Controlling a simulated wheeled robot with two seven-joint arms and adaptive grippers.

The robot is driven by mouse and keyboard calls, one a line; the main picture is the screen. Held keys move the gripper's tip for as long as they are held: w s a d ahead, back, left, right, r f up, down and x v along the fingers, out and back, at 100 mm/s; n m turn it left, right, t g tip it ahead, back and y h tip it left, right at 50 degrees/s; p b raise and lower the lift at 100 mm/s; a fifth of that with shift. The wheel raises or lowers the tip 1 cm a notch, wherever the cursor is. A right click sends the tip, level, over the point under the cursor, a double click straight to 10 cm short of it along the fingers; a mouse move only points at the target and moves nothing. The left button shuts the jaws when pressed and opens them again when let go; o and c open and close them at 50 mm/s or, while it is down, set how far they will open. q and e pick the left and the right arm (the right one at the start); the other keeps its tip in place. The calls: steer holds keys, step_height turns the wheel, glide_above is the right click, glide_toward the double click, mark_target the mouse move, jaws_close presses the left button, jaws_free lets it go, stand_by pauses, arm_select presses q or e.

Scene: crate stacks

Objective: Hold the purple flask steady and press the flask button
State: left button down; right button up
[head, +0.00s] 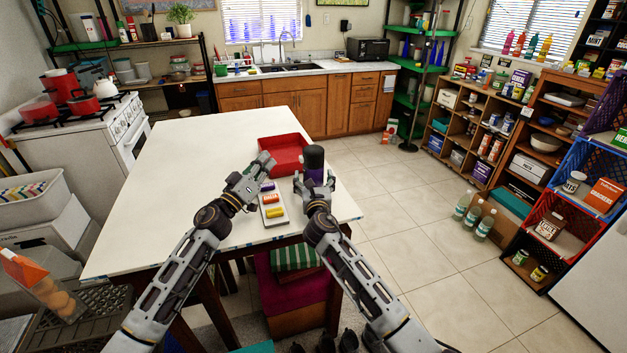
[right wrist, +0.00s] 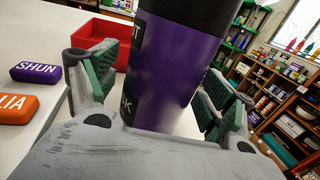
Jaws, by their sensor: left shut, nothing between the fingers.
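The purple flask (head: 316,175) with a black top stands upright near the right edge of the white table. In the right wrist view the flask (right wrist: 172,70) fills the middle, with pale lettering on dark patches. I cannot make out its button. My right gripper (head: 314,186) is at the flask, its fingers spread on either side of it. In the right wrist view a small gap shows between the left finger and the flask; contact on the right is unclear. My left gripper (head: 268,160) is shut and empty, left of the flask by the red tray.
The red tray (head: 284,141) lies behind the grippers. A small pale board (head: 281,221) with purple, orange and yellow name blocks lies in front of them. The white table (head: 190,180) is clear to the left. Shelves and crates stand right, across open floor.

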steer(key=shift+s, duration=0.1)
stand_by(0.3)
steer(key=shift+s+d, duration=0.15)
steer(key=shift+s, duration=1.8)
steer(key=shift+s+d, duration=0.2)
steer(key=shift+s, duration=1.8)
steer(key=shift+s+d, duration=0.15)
steer(key=shift+s, duration=1.8)
steer(key=shift+s, duration=0.1)
